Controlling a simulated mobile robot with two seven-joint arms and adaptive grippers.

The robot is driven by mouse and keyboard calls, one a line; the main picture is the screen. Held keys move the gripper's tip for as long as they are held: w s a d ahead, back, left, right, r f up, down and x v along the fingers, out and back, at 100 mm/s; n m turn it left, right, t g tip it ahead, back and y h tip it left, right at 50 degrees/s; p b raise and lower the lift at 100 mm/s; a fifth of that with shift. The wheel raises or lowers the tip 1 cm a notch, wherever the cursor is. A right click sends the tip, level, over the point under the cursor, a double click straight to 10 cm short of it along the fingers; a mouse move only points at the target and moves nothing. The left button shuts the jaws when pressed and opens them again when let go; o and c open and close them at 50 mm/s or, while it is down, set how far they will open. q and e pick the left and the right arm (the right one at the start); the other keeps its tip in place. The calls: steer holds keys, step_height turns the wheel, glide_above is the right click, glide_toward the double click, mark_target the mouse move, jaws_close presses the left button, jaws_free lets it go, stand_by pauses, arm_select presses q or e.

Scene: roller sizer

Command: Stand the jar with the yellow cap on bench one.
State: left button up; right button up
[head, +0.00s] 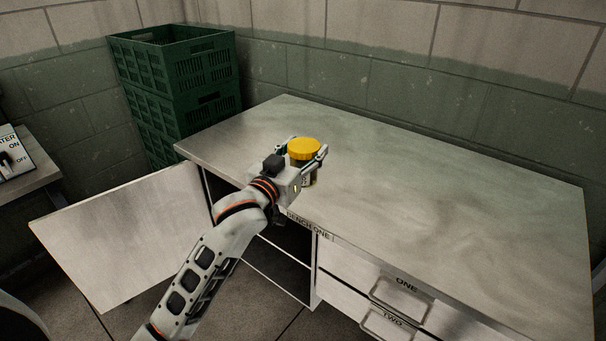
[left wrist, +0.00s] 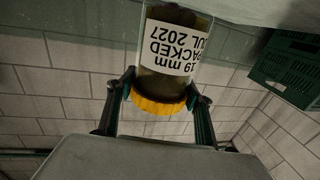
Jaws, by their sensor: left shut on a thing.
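The jar (head: 307,177) has a yellow cap (head: 304,147), dark contents and a white label. It is upright over the top of bench one (head: 430,200), near the front edge. My left gripper (head: 306,155) is shut on it, with a finger on each side. In the left wrist view the jar (left wrist: 172,52) appears upside down, with the fingers (left wrist: 160,90) at its cap; the label reads 19 mm, packed Jul 2027. Its base is cut off there, and I cannot tell whether it touches the bench top. My right gripper is not in view.
The bench top is otherwise bare, with wide free room to the right. A cabinet door (head: 130,235) stands open at the bench's left. Drawers marked ONE (head: 400,290) and TWO are below. Green crates (head: 175,85) are stacked behind left. A switch panel (head: 20,157) is at far left.

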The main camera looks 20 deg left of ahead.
arm_select(q)
steer(key=w+a+r+p, duration=0.3)
steer(key=w+r+p, duration=0.3)
steer(key=w+r, duration=0.45)
steer(key=shift+d+f+b, duration=0.1)
steer(key=shift+f+b, duration=1.25)
steer(key=shift+f, duration=8.2)
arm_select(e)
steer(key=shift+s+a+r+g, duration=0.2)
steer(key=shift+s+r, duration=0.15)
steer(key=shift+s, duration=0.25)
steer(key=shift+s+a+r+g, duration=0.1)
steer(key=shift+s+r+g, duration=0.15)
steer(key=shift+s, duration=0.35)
arm_select(q)
steer(key=shift+f, duration=0.2)
steer(key=o, duration=1.4)
steer(key=shift+s+r, duration=0.1)
